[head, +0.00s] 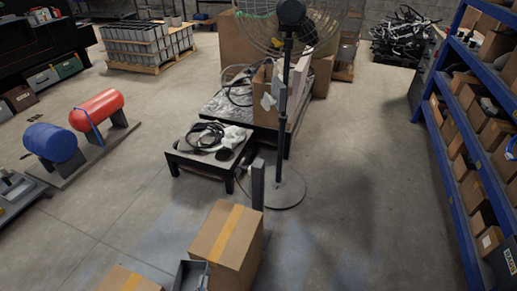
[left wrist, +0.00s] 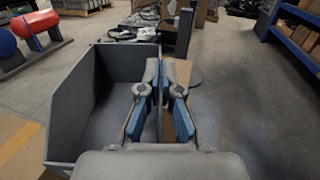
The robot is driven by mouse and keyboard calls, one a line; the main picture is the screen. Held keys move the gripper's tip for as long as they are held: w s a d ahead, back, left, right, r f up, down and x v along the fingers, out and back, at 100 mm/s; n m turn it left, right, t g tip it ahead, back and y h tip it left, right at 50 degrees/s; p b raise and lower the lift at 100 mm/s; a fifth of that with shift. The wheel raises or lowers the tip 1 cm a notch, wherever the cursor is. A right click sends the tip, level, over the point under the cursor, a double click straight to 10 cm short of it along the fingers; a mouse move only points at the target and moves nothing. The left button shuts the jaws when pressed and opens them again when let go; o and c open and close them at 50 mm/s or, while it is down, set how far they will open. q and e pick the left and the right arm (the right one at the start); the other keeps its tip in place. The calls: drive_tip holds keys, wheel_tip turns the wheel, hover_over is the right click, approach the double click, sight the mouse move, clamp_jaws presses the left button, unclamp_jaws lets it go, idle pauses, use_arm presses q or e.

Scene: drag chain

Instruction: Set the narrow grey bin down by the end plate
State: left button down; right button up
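The narrow grey bin (head: 190,276) is at the bottom of the head view, partly cut off, beside a taped cardboard box. In the left wrist view the open-topped bin (left wrist: 85,100) fills the left side. My left gripper (left wrist: 164,85) has one finger inside the bin and one outside, with its right wall between them; it appears shut on that wall. In the head view only a small part of this gripper (head: 204,281) shows at the bin. A dark upright plate (head: 258,184), possibly the end plate, stands behind the box. My right gripper is not in view.
The taped cardboard box (head: 228,245) is right of the bin; another box (head: 127,280) is at lower left. A fan on a round base (head: 285,192) and a low black table with cables (head: 210,155) stand beyond. Blue shelving (head: 445,165) lines the right. Floor between fan and shelving is clear.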

use_arm(q)
drive_tip(key=d+r+y, duration=0.1)
drive_tip(key=d+r, duration=0.4)
drive_tip(key=d, duration=0.4)
drive_tip(key=a+r, duration=0.1)
drive_tip(key=a, duration=1.2)
use_arm(e)
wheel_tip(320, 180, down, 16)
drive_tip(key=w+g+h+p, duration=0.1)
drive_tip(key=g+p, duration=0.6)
drive_tip(key=p, duration=0.1)
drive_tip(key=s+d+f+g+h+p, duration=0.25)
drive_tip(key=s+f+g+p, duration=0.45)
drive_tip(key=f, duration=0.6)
use_arm(q)
wheel_tip(320, 180, up, 14)
drive_tip(key=p, duration=0.2)
drive_tip(key=shift+s+d+n+p, duration=0.3)
drive_tip(key=shift+s+d+n, duration=0.05)
drive_tip(key=shift+s+n, duration=0.05)
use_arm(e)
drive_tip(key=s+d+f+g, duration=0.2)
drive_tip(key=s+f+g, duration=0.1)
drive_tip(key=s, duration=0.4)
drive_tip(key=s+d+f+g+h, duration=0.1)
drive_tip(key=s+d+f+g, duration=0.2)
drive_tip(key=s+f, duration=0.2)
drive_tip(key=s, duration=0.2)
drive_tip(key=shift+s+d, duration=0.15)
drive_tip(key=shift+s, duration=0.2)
